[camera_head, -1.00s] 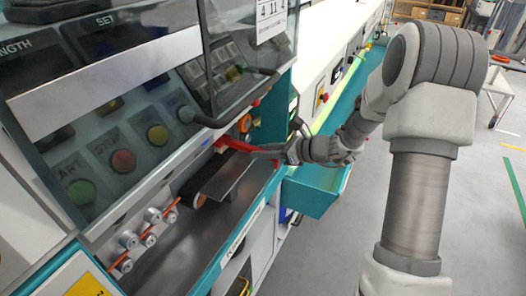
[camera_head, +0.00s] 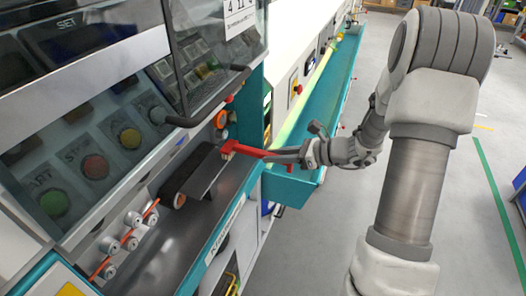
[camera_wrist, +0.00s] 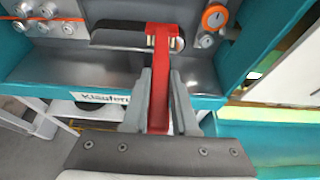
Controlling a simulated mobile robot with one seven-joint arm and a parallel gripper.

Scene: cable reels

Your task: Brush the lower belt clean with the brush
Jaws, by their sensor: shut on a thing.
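A red brush (camera_head: 247,150) is held in my gripper (camera_head: 278,155), its head with pale bristles pointing left into the machine. In the wrist view the red brush (camera_wrist: 161,75) runs straight out between the two grey fingers of my gripper (camera_wrist: 160,95), which are shut on its handle. The lower belt (camera_head: 200,172) is a dark flat band with a roller at its near end, inside the machine's grey trough. In the wrist view the belt (camera_wrist: 115,36) lies just behind and left of the brush head. I cannot tell whether the bristles touch it.
Metal rollers with an orange cable (camera_head: 128,240) sit at the near left of the trough. A glass door with a handle (camera_head: 200,110) hangs above. A teal trough (camera_head: 300,180) extends behind my gripper. The floor on the right is clear.

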